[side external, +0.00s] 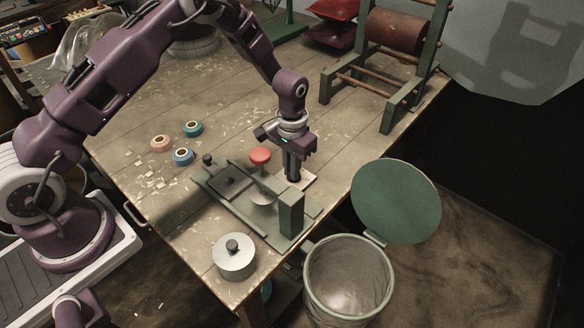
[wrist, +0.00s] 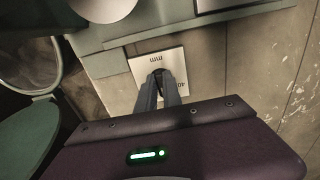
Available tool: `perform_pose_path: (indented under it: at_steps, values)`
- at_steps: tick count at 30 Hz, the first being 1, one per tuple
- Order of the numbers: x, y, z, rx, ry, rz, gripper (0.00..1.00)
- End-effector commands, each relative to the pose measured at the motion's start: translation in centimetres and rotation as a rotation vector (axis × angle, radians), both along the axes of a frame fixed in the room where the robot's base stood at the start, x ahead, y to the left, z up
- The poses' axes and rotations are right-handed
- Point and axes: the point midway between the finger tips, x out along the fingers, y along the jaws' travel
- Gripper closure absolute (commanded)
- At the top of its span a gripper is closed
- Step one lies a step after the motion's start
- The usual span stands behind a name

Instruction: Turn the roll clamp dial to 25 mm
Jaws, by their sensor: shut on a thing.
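The roll clamp dial shows in the wrist view as a pale square plate (wrist: 174,58) with "mm" and "40" printed upside down. Its dark knob (wrist: 158,72) sits between my fingertips and is mostly hidden by them. In the side view the plate (side external: 311,180) lies beside the green winding fixture (side external: 262,226). My gripper (side external: 293,179) points straight down over the plate and is shut on the knob; it also shows in the wrist view (wrist: 159,80). Most of the scale is covered or unreadable, so I cannot tell the dial's setting.
A green post (side external: 291,213) and a red knob (side external: 260,155) rise close to my gripper. A metal canister (side external: 234,258) stands at the front corner. Several tape rolls (side external: 183,156) lie to the left. A lidded bin (side external: 349,285) stands off the table's edge.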

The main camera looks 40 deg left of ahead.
Motion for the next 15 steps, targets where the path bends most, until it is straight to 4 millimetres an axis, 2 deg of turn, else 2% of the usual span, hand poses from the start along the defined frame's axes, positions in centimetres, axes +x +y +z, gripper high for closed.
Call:
perform_pose_path:
  at_steps: [2, 3, 6, 15]
  values:
    - [0.16, 0.04, 0.14, 0.000, -0.005, 0.001, 1.00]
    - [0.17, 0.03, 0.14, 0.000, -0.005, 0.002, 0.86]
    - [0.13, 0.03, 0.11, 0.000, -0.004, 0.002, 0.68]
    - [0.07, 0.00, 0.21, 0.000, -0.002, 0.002, 0.68]
